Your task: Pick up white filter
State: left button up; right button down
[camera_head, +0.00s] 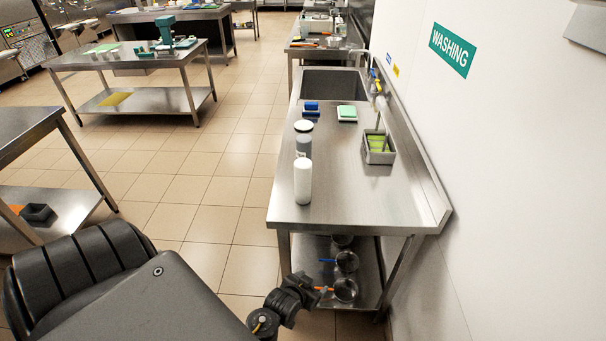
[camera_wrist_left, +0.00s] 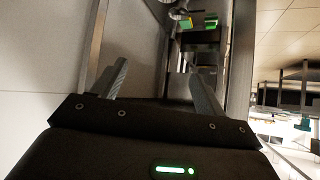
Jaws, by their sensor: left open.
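A plain white upright cylinder (camera_head: 303,181) stands near the front end of the steel sink counter; it is the best match for the white filter, though I cannot be sure. Behind it stands a grey and white bottle-like container (camera_head: 303,143). My left gripper (camera_head: 292,298) is low in front of the counter, apart from the cylinder and below the counter top. In the left wrist view its two fingers (camera_wrist_left: 160,88) are spread apart with nothing seen between them. The white cylinder cannot be made out in that view. My right gripper is not in view.
The steel counter (camera_head: 345,204) runs along the right wall, with a sink (camera_head: 333,84) at its far end. A metal container with green contents (camera_head: 378,148) stands near the wall. Pans (camera_head: 346,262) lie on the lower shelf. The tiled floor (camera_head: 200,190) left of the counter is clear.

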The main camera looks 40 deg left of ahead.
pick_arm(q)
jog(key=w+a+r+n+t+y+p, duration=0.1)
jog(key=w+a+r+t+p, duration=0.15)
jog(key=r, duration=1.15)
jog(key=n+t+y, duration=0.3)
jog(key=n+y, duration=0.1)
jog(key=y, duration=0.2)
send_near(302, 181)
jog(key=x, duration=0.4)
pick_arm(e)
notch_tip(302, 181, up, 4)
pick_arm(q)
jog(key=shift+w+a+f, duration=0.1)
jog(key=shift+w+a, duration=0.1)
jog(key=b+x, duration=0.2)
jog(key=x, duration=0.2)
jog(key=shift+w+a, duration=0.1)
jog(key=shift+w, duration=0.25)
jog(key=shift+w+a, duration=0.2)
jog(key=shift+w, duration=0.05)
jog(key=b+x, duration=0.1)
jog(key=x, duration=0.2)
jog(key=b+x, duration=0.1)
jog(key=shift+w+a+r+b, duration=0.2)
jog(key=shift+w+r+b, duration=0.1)
jog(key=shift+r+b, duration=0.05)
jog(key=shift+s+r, duration=0.1)
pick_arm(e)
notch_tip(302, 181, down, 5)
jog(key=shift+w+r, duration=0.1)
